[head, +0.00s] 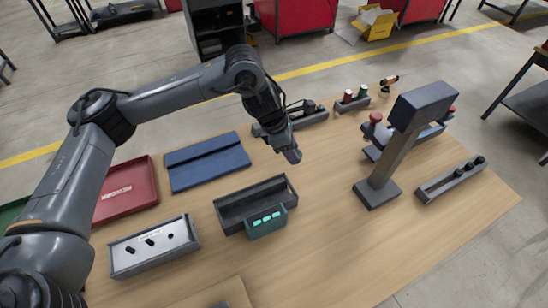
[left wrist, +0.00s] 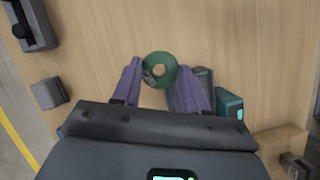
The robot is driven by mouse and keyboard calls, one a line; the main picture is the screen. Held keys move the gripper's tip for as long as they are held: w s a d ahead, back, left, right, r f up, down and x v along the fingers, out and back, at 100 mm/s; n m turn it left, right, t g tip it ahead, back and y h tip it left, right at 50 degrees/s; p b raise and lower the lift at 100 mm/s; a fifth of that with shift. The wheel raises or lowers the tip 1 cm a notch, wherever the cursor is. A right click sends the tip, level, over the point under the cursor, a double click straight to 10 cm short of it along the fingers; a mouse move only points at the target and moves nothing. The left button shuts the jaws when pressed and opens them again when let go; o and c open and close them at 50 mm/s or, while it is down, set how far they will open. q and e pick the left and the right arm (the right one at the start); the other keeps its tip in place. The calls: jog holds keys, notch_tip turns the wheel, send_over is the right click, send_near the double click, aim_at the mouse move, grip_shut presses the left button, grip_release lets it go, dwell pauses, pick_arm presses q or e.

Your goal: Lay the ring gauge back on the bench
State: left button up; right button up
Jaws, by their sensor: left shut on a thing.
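The ring gauge is a green ring with a round hole; it shows in the left wrist view (left wrist: 160,57) between the purple fingertips. My left gripper (head: 292,156) is shut on it; the fingers also show in the left wrist view (left wrist: 162,78). In the head view the fingertips hide the ring. The gripper points down over the wooden bench (head: 320,230), behind the dark open tray; its exact height is hard to tell. My right gripper is in neither view.
The dark tray (head: 232,216) with a teal box (head: 266,223) stands in front of the gripper. A blue mat (head: 207,162) and red tray (head: 124,194) lie left. A dark post stand (head: 378,193) and a slotted rack (head: 432,191) stand right. Front-middle bench is clear.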

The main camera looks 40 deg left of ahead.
pick_arm(q)
jog(key=b, duration=0.1)
send_over(271, 154)
notch_tip(271, 154, down, 7)
jog(key=shift+s+r, duration=0.1)
jog(key=shift+f+b, duration=0.45)
jog(key=shift+f, duration=1.6)
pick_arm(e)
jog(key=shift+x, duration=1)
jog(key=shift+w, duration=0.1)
pick_arm(q)
jog(key=o, duration=1.1)
jog(key=shift+f, duration=0.1)
jog(key=shift+c, duration=0.2)
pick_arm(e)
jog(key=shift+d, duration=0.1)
pick_arm(q)
jog(key=p+v, duration=0.1)
jog(key=v, duration=1.1)
jog(key=shift+p, duration=0.35)
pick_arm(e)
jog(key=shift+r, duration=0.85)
pick_arm(q)
jog(key=shift+d+r, duration=0.1)
jog(key=shift+r, duration=0.1)
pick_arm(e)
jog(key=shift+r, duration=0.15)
